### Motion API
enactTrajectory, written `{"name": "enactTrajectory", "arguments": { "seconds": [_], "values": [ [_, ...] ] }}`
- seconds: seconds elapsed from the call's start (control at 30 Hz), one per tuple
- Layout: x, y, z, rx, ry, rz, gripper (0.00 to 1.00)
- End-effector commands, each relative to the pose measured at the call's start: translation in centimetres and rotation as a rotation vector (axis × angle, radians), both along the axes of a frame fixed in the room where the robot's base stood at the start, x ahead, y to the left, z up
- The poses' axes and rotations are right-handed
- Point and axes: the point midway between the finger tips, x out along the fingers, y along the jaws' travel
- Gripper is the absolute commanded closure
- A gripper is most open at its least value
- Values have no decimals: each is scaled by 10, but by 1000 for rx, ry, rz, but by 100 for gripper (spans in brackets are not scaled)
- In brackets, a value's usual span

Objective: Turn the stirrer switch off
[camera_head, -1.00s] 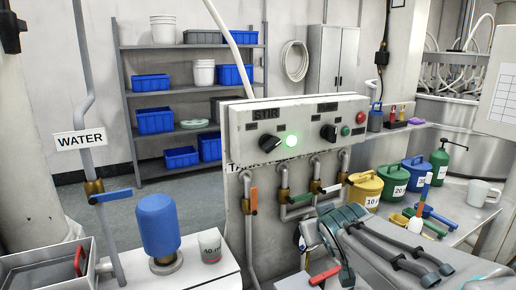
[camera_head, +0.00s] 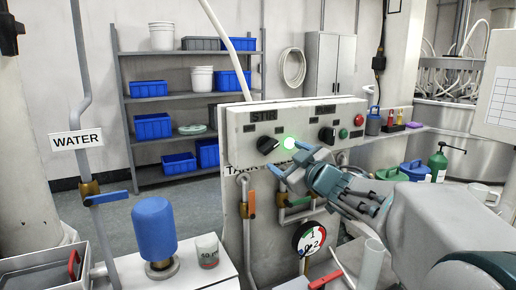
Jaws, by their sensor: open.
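The stirrer switch is a black rotary knob (camera_head: 267,145) under the STIR label on the white control panel (camera_head: 350,108). Its pointer is tilted from upright. I cannot tell whether a finger touches the panel. My arm hides part of the pipes and the bench on the right.
A second black knob (camera_head: 327,134), a green button (camera_head: 343,133) and a red button (camera_head: 359,120) sit on the panel's right. An orange-handled valve (camera_head: 252,204) and a pressure gauge (camera_head: 309,238) are below.

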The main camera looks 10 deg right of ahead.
Motion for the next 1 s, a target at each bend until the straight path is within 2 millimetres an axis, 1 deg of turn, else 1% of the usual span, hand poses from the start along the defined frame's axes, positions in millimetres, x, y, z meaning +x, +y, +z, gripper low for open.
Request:
{"name": "enactTrajectory", "arguments": {
  "seconds": [0.03,0.1,0.3,0.5,0.7,0.93,0.97,1.0],
  "values": [
    [10,4,-1,0,3,2,27],
    [23,8,-1,-1,2,1,27],
    [58,19,-1,0,2,0,27],
    [81,26,-1,0,2,-1,27],
    [90,29,-1,0,1,-2,27],
    [90,29,0,0,1,-2,27],
    [90,29,0,0,1,-2,30],
    [90,29,0,0,1,-2,41]
  ]
}}
